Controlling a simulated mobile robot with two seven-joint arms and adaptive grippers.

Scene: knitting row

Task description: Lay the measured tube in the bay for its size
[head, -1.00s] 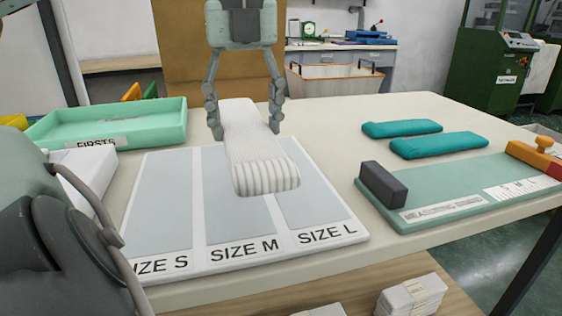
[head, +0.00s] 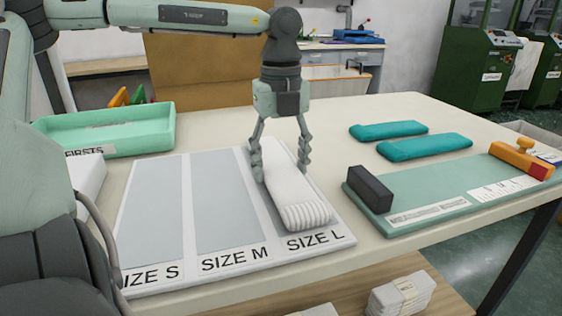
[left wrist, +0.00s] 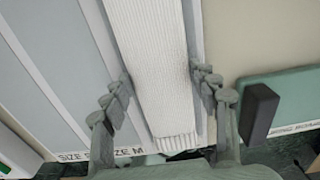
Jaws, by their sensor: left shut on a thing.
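A white ribbed tube (head: 283,188) lies lengthwise along the SIZE L bay of the sizing board (head: 215,276), at the board's right. Its striped cuff end is just above the SIZE L label. My left gripper (head: 281,172) reaches down from above with its fingers on both sides of the tube, shut on it. In the left wrist view the tube (left wrist: 156,70) runs between the two fingers. I cannot tell whether the tube rests fully on the board. The SIZE S bay (head: 155,215) and SIZE M bay (head: 228,205) are empty. My right gripper is not in view.
A green measuring board (head: 440,203) with a dark block (head: 369,188) and an orange stop (head: 522,160) lies at the right. Two teal tubes (head: 425,146) lie behind it. A green FIRSTS tray (head: 110,130) stands at the back left.

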